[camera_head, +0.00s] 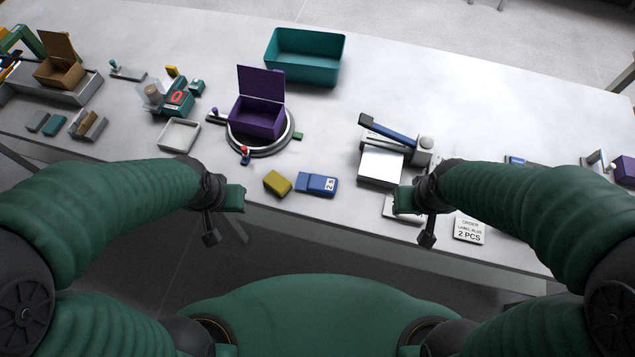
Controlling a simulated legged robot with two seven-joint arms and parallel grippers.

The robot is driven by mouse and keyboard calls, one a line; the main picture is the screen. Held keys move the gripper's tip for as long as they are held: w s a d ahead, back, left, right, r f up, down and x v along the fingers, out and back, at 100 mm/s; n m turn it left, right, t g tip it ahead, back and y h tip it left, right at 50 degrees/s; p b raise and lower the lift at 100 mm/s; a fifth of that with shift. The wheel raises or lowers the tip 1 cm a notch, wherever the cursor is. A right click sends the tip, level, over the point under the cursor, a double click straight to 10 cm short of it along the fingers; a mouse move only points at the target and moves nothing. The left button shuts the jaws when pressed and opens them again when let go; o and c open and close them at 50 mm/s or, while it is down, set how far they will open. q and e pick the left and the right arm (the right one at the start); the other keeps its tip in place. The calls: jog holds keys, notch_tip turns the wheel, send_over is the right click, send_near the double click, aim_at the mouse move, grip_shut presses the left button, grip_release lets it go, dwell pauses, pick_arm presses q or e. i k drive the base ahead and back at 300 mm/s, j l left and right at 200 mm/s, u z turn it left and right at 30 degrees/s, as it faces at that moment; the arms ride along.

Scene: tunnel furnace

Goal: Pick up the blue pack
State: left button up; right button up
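The blue pack (317,184) lies flat near the front edge of the table, with a white label on its right end. A yellow block (277,183) lies just left of it. My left gripper (223,219) is left of the pack and nearer to me, apart from it, at the table's front edge. My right gripper (415,218) is right of the pack, also apart from it, near the front edge. Neither appears to hold anything, but the gap between the fingers of each is hard to make out.
A purple open box (257,116) stands on a round turntable (289,137) behind the pack. A teal bin (305,57) is at the back. A blue-handled press (382,165) stands to the right, an order card (468,229) at the front right. The table (440,80) is clear at the back right.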

aim_at(318, 184)
jog(key=i+j+z, duration=0.2)
jog(key=j, duration=0.15)
jog(key=i+j+z, duration=0.2)
jog(key=j, duration=0.2)
jog(key=j+z, duration=0.15)
jog(key=j, duration=0.25)
